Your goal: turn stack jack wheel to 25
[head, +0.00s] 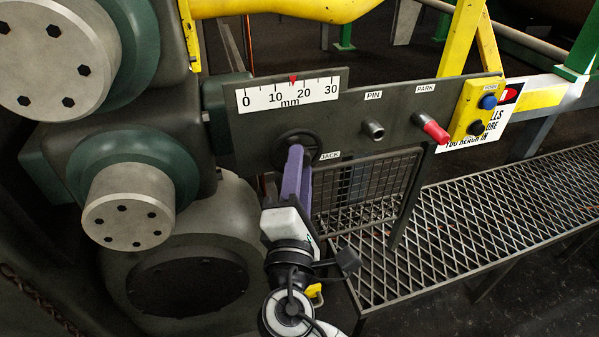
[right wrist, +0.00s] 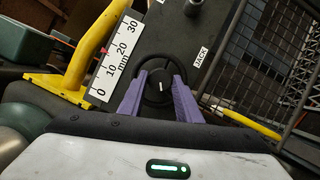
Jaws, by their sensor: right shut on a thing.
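The jack wheel (head: 280,150) is a small black handwheel on the dark panel, beside the JACK label (head: 330,155). My right gripper (head: 298,150) has its purple fingers on the wheel. In the right wrist view the fingers sit on either side of the black wheel (right wrist: 160,86), touching its rim, and its hub carries a white mark. The white mm scale (head: 288,93) runs from 0 to 30 above the wheel. Its red pointer (head: 293,78) stands between 10 and 20, a little past the middle. The scale also shows in the right wrist view (right wrist: 114,58). My left gripper is not in view.
Right of the wheel are the PIN socket (head: 373,129), a red-handled pin (head: 431,127) at PARK, and a yellow button box (head: 473,108). Large roll ends (head: 128,207) stand at left and a grated walkway (head: 480,215) at right.

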